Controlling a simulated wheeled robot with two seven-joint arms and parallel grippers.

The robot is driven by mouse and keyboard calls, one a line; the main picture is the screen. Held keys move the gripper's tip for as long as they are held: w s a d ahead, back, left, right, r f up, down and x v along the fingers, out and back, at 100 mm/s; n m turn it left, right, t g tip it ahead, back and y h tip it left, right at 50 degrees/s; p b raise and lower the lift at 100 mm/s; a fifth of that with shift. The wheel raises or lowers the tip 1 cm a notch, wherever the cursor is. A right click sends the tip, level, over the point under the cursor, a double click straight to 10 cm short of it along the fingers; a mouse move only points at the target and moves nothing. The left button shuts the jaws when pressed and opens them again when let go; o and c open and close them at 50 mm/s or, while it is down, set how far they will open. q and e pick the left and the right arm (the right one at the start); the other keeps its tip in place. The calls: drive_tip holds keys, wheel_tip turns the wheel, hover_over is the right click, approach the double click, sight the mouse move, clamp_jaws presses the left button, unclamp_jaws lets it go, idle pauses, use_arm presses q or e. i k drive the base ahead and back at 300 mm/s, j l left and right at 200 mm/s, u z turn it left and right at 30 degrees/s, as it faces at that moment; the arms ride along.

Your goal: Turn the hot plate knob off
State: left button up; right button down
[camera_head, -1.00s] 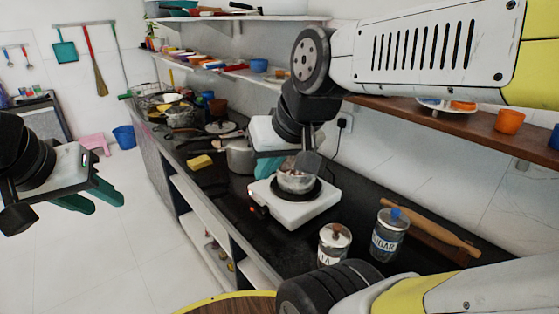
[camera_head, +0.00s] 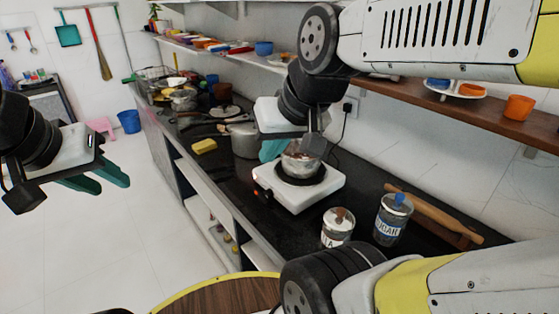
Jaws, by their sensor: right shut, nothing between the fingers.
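The white hot plate (camera_head: 318,192) stands on the black counter, with a dark round burner and a small metal pot (camera_head: 300,164) on it. A small red spot (camera_head: 255,191) shows at its front left edge; I cannot make out the knob's setting. My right gripper (camera_head: 270,152) is shut and empty, its teal fingers just left of the pot and above the plate's back left part. I cannot tell whether it touches the pot. My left gripper (camera_head: 113,183) is out over the floor at the left, empty, its teal fingers slightly apart.
A larger grey pot (camera_head: 243,141) and a yellow sponge (camera_head: 204,146) are behind and left of the plate. A round wooden table edge (camera_head: 215,297) is at the bottom. A shelf (camera_head: 440,108) runs along the wall.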

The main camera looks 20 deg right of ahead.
sight(268, 194)
drive_tip(key=i+j+z, duration=0.1)
drive_tip(key=j+z, duration=0.15)
drive_tip(key=z, duration=0.15)
drive_tip(key=j+z, duration=0.35)
drive_tip(key=i+j+z, duration=0.1)
drive_tip(key=j+z, duration=0.15)
drive_tip(key=z, duration=0.15)
